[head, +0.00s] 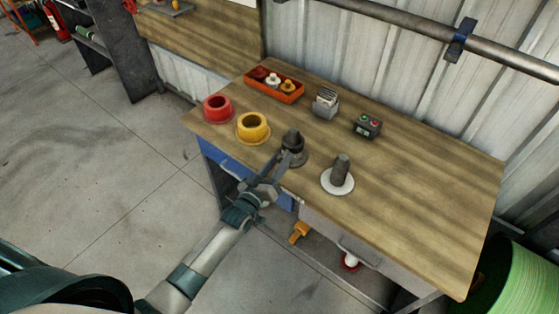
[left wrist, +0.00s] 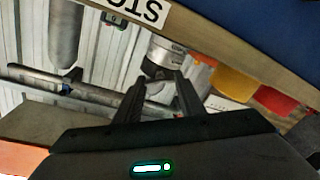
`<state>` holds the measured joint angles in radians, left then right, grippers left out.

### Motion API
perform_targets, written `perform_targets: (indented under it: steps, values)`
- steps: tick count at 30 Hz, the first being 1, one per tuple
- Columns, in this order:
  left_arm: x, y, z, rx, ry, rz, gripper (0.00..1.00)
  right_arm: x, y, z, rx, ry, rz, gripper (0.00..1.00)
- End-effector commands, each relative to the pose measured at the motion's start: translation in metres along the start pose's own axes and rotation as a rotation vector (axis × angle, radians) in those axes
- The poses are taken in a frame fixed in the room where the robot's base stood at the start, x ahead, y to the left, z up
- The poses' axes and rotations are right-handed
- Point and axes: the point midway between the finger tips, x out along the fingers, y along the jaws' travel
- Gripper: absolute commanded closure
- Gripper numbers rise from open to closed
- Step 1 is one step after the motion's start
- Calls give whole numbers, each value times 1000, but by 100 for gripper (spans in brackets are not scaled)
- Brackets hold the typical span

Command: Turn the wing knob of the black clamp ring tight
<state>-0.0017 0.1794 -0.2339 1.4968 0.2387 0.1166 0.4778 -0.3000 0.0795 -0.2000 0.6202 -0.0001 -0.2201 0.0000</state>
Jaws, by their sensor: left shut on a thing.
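The black clamp ring (head: 293,137) stands on a dark round base on the wooden workbench (head: 420,205), near its front edge. My left gripper (head: 287,158) reaches in from the front and is shut at the near side of this dark piece. The wing knob is too small and too covered by the fingers to make out in the head view. In the left wrist view, a dark and grey rounded part (left wrist: 160,62) shows just past the two fingertips (left wrist: 160,80). My right gripper is not in view.
A red ring (head: 217,108) and a yellow ring (head: 253,127) sit left of the clamp. An orange tray (head: 274,88), a grey slotted block (head: 326,103) and a small dark box (head: 367,125) stand behind. A grey post (head: 341,168) on a white disc stands right. The bench's right side is clear.

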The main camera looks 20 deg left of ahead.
Motion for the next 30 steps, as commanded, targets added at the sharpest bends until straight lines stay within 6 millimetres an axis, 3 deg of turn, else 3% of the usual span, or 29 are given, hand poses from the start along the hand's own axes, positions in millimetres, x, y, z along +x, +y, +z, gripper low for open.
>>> perform_targets:
  steps: [30]
  values:
    - [-1, -2, 3, 965, -4, -1, 87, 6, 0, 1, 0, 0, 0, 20]
